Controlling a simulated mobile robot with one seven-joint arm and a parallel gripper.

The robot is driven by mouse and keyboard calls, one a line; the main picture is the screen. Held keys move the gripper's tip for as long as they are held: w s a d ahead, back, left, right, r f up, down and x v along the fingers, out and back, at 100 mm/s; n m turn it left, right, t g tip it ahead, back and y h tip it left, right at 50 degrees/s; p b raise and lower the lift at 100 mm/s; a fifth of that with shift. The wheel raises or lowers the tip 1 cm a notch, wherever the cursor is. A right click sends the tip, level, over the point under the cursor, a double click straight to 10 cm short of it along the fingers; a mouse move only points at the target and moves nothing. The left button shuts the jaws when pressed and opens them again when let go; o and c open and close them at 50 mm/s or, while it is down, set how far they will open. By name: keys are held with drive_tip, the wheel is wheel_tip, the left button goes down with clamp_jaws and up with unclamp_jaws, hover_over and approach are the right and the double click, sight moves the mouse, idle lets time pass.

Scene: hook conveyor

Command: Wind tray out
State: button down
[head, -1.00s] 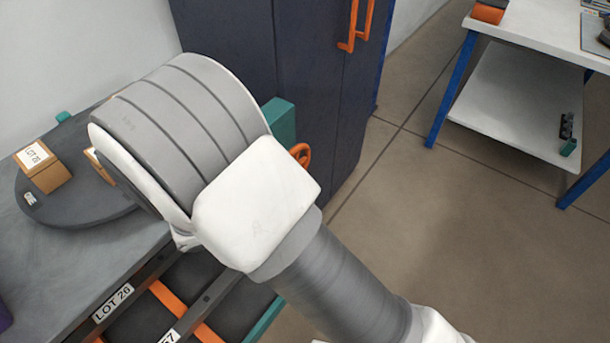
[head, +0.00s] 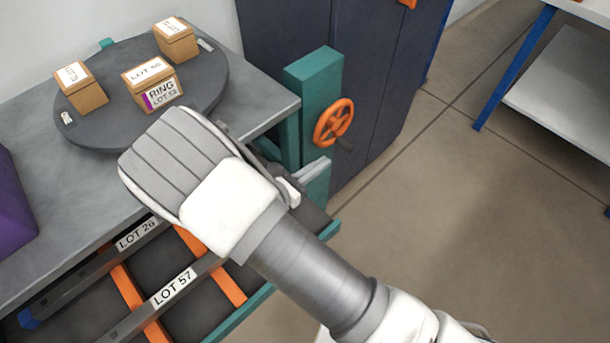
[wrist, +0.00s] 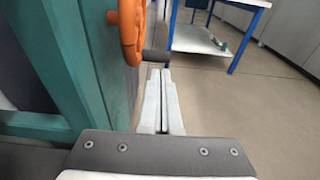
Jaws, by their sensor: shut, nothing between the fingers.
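An orange handwheel (head: 334,122) with a dark crank handle (head: 346,146) is mounted on a teal post (head: 318,80) at the bench's right end. In the wrist view, the wheel (wrist: 130,30) is at upper left and the handle (wrist: 154,57) appears just beyond my fingertips. My gripper (head: 318,168) is shut and empty, below the wheel; its pale fingers (wrist: 160,85) lie together. I cannot tell whether they touch the handle. The tray (head: 262,292), with a teal edge and orange dividers, shows below the bench top, partly hidden by my arm.
A dark round turntable (head: 105,125) on the grey bench carries several cardboard boxes, one marked RING (head: 150,85). Labelled dark rails (head: 165,298) cross above the tray. A purple block (head: 12,205) is at left.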

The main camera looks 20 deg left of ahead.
sight(345, 147)
drive_tip(key=b+x, duration=0.1)
drive_tip(key=x, duration=0.5)
drive_tip(key=shift+w+d+f, duration=0.15)
drive_tip(key=shift+w, duration=0.15)
idle(0.8)
drive_tip(key=shift+p+x, duration=0.45)
drive_tip(key=shift+x, duration=0.8)
